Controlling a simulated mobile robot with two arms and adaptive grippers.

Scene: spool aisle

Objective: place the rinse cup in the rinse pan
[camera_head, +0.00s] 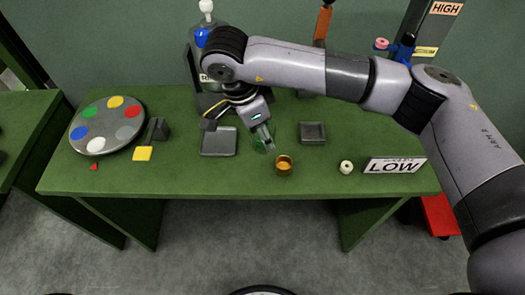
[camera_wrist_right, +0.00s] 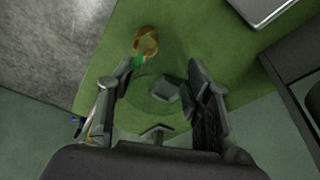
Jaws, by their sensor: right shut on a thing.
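My right gripper (camera_head: 265,140) reaches down over the green table and is shut on a clear green cup (camera_head: 259,145), which I take as the rinse cup. The cup is hard to make out against the green top. In the right wrist view the fingers (camera_wrist_right: 160,88) stand either side of its faint round outline. A grey square tray (camera_head: 218,152) lies left of the gripper; its edge shows in the wrist view (camera_wrist_right: 262,14). A smaller dark square dish (camera_head: 312,132) lies to the right. I cannot tell which is the rinse pan. My left gripper is not in view.
An amber cup (camera_head: 284,165) stands just in front and right of the gripper. A round colour palette (camera_head: 107,125), a yellow square (camera_head: 142,153), a white ring (camera_head: 346,167) and a LOW sign (camera_head: 394,166) are on the table (camera_head: 190,178). A bottle stands behind.

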